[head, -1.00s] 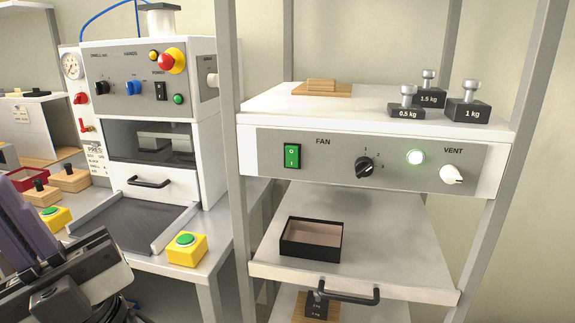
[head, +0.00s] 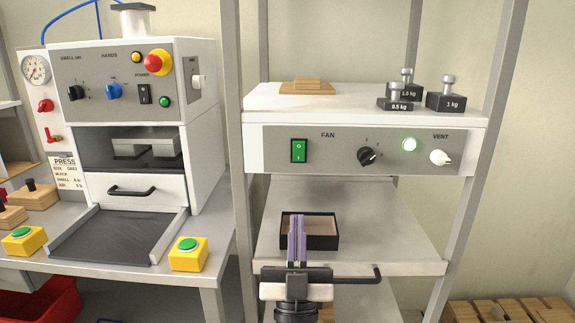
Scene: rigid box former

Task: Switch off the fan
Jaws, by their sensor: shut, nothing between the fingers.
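The fan unit (head: 320,168) is a white box with a grey front panel, set in a metal shelf rack. Under the word FAN is a green rocker switch (head: 299,151) marked I and O. To its right are a black rotary knob (head: 367,156), a round green-white lamp (head: 409,144) that is lit, and a white VENT knob (head: 440,157). My gripper (head: 297,222) is below the panel, in front of the lower shelf, fingers pointing up and forward. Its purple fingers are shut with nothing between them. It is apart from the switch and below it.
A black open box (head: 322,241) lies behind my gripper on the pull-out shelf (head: 385,225), which has a black handle (head: 360,275). Several weights (head: 446,102) and a wooden block (head: 307,86) sit on top of the unit. A press (head: 150,130) stands left beyond the rack post (head: 246,200).

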